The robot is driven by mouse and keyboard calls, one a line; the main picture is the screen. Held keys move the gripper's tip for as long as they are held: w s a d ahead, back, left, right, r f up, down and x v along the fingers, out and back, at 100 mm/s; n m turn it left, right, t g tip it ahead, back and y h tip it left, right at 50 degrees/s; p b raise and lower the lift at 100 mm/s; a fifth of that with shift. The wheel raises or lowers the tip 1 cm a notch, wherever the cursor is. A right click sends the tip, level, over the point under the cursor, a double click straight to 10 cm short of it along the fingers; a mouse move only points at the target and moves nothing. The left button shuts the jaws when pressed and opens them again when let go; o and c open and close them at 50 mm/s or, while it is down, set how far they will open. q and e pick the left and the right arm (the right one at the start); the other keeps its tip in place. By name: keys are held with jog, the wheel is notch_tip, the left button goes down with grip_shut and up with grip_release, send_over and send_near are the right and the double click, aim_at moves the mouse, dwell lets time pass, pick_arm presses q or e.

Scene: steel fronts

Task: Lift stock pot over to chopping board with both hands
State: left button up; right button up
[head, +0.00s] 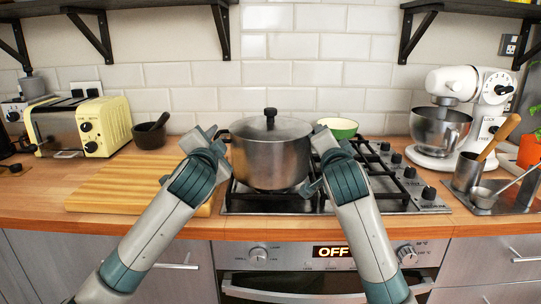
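The steel stock pot (270,160), with a glass lid and black knob, is upright over the left part of the gas hob (400,202). I cannot tell whether its base touches the grate. The wooden chopping board (115,188) lies flat and bare on the counter left of the pot, partly behind my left arm. My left gripper (220,138) is at the pot's left handle; its fingers are small and partly hidden, so its grip is unclear. My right gripper (318,160) is at the pot's right side, and its wrist hides the fingers and most of that handle.
A mortar (149,135) and a cream toaster (85,125) stand behind the board. A green bowl (338,128) is behind the pot on the right. A stand mixer (455,115) and a steel utensil pot (467,172) stand right of the hob. Shelves with brackets hang above.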

pick_arm(q)
grip_shut()
pick_arm(e)
jog(key=shift+f, duration=0.1)
grip_shut()
pick_arm(q)
jog(key=shift+a+r, duration=0.1)
pick_arm(e)
jog(key=shift+d+f, duration=0.1)
